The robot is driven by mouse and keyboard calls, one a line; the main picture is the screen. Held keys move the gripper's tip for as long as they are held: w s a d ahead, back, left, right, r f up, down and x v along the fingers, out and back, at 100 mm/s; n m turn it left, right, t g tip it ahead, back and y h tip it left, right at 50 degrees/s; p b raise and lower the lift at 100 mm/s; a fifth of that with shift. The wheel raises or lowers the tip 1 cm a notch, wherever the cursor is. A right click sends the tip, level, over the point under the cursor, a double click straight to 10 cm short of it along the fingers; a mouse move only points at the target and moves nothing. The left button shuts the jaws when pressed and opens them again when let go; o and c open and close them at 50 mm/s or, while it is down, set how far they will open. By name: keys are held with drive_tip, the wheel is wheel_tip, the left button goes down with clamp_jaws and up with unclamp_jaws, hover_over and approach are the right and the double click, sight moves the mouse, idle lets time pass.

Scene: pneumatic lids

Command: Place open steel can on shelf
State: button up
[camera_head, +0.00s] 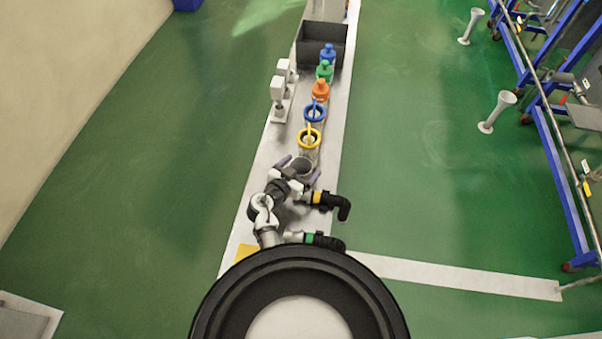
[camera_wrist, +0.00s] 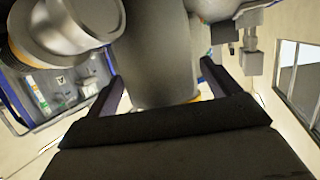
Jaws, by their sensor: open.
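An open steel can (camera_head: 301,165) stands on the long light shelf strip (camera_head: 262,190) in the head view, its round open top facing up. My gripper (camera_head: 299,169) is open, with one purple finger on each side of this can. In the wrist view a large grey cylinder (camera_wrist: 155,50), seemingly the same can, fills the space between the two fingers (camera_wrist: 163,85) of my gripper. I cannot tell whether the fingers touch it. The can's base is hidden.
Beyond the can, in a row, stand a yellow-ringed container (camera_head: 309,139), a blue-ringed one (camera_head: 314,113), and orange (camera_head: 320,90), green (camera_head: 325,71) and blue (camera_head: 328,54) tops by a dark box (camera_head: 306,40). White devices (camera_head: 279,95) stand left. Black hoses (camera_head: 335,203) lie right.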

drive_tip(key=shift+w, duration=0.15)
drive_tip(key=c, duration=1.2)
